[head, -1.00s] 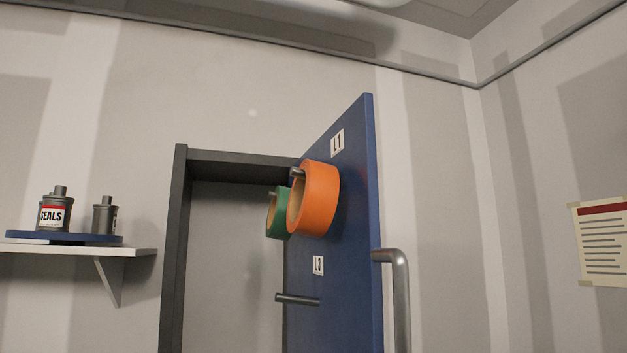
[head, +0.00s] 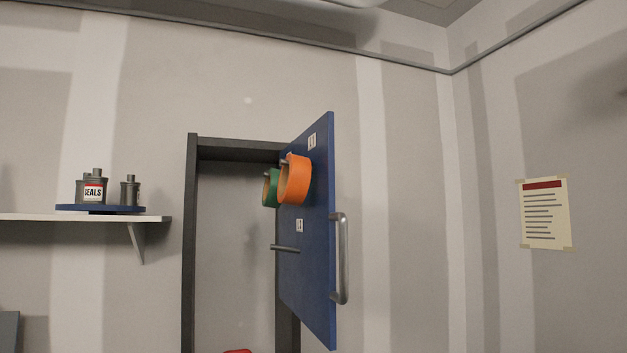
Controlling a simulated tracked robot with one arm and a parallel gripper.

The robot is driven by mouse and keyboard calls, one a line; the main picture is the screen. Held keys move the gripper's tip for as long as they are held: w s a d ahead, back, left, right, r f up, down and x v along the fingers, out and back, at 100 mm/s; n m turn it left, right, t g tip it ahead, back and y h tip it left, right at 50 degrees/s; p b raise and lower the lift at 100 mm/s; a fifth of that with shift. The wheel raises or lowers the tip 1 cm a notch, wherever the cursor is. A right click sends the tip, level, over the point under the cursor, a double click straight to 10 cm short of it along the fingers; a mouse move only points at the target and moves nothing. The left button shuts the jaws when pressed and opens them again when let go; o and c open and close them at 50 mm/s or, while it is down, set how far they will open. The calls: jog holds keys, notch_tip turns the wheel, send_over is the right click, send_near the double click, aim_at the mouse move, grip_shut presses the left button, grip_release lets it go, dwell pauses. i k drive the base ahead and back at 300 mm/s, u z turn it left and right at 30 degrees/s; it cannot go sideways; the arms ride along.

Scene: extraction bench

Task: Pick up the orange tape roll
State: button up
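The orange tape roll (head: 295,181) hangs on a peg near the top of the inner face of an open blue door (head: 318,260), just below a small label. A green tape roll (head: 270,188) hangs beside it, to its left and partly hidden behind it. An empty grey peg (head: 285,248) sticks out lower on the door, under a second label. My gripper is not in view.
A dark door frame (head: 190,240) stands left of the door, and a grey handle (head: 342,258) juts from the door's right edge. At left, a white shelf (head: 60,218) holds a blue turntable (head: 70,208) with grey canisters (head: 129,190). Something red (head: 238,351) shows at the bottom edge.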

aim_at(294, 180)
jog(key=z, duration=0.25)
jog(key=i, duration=0.9)
jog(key=u, duration=0.4)
jog(key=k, duration=0.5)
jog(key=u, duration=0.4)
jog(key=i, duration=0.75)
jog(key=u, duration=0.1)
